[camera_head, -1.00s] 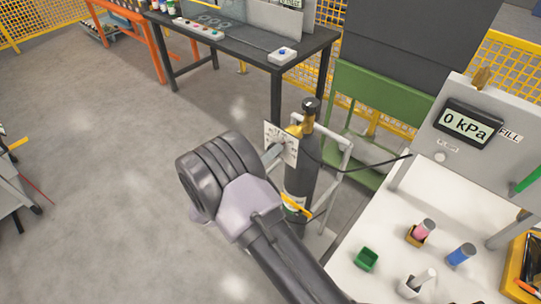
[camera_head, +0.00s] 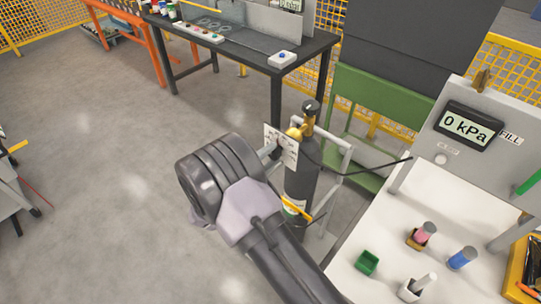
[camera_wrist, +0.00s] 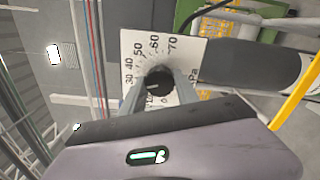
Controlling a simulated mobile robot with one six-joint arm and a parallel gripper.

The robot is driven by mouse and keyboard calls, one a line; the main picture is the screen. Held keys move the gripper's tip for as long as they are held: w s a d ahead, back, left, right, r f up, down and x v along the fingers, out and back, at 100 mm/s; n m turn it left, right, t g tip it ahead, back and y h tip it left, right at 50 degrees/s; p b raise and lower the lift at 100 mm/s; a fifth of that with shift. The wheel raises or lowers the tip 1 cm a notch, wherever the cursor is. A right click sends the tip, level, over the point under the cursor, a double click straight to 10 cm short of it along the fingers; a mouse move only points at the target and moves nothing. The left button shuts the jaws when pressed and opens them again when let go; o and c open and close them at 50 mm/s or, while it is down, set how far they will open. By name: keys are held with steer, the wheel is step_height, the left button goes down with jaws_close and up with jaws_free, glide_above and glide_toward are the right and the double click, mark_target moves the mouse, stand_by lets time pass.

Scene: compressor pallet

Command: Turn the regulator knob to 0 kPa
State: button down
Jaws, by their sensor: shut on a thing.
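The regulator knob (camera_wrist: 158,81) is black and round, with a small pale mark whose exact aim I cannot tell. It sits on a white dial plate (camera_wrist: 190,58), where 30, 40, 50, 60 and 70 can be read; the lower part of the scale is partly hidden by a finger. My gripper (camera_wrist: 160,84) is shut on the knob, one finger on each side. In the head view the dial plate (camera_head: 291,150) stands beside the gas cylinder (camera_head: 300,185), and my gripper (camera_head: 273,150) reaches it from the left. The display (camera_head: 466,127) reads 0 kPa.
A white bench (camera_head: 378,235) with a green box (camera_head: 367,262) and several small items stands at right. A grey frame (camera_head: 340,185) surrounds the cylinder. A hose runs from the cylinder toward the panel. A dark table (camera_head: 245,50) is behind; open floor lies left.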

steer(key=n+p, duration=0.1)
steer(key=n, duration=0.3)
steer(key=shift+n, duration=0.3)
steer(key=n, duration=0.3)
steer(key=shift+n+p, duration=0.35)
steer(key=shift+n, duration=0.05)
steer(key=n+p, duration=0.1)
steer(key=n, duration=0.3)
steer(key=n+p, duration=0.1)
steer(key=n, duration=0.3)
steer(key=shift+n, duration=0.5)
steer(key=c, duration=0.9)
jaws_free()
